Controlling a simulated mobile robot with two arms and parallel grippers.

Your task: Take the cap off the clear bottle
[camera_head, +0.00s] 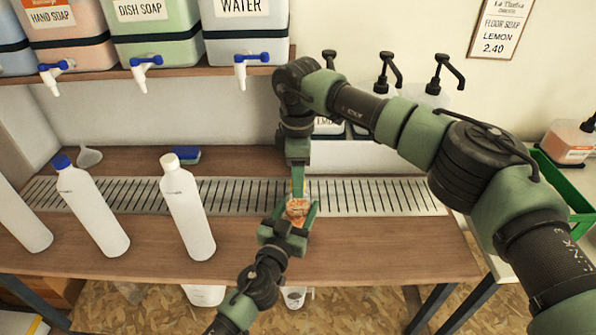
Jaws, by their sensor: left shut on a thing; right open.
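My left gripper (297,212) reaches up from the bottom and is shut on a small bottle with orange showing on it (296,206). I take this for the clear bottle; most of it is hidden by the grippers. It is over the front edge of the slatted drain strip. My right gripper (298,188) points down directly above the bottle, open, with its fingers at the bottle's top. The cap is hidden behind the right gripper, and I cannot tell whether the fingers touch it.
White bottles (189,212) stand on the wooden counter (390,250) at left, one with a blue cap (61,161). A funnel (88,157) and blue sponge (186,154) lie behind. Drums with taps (246,45) line the shelf above. Pump bottles (388,90) stand behind my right arm.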

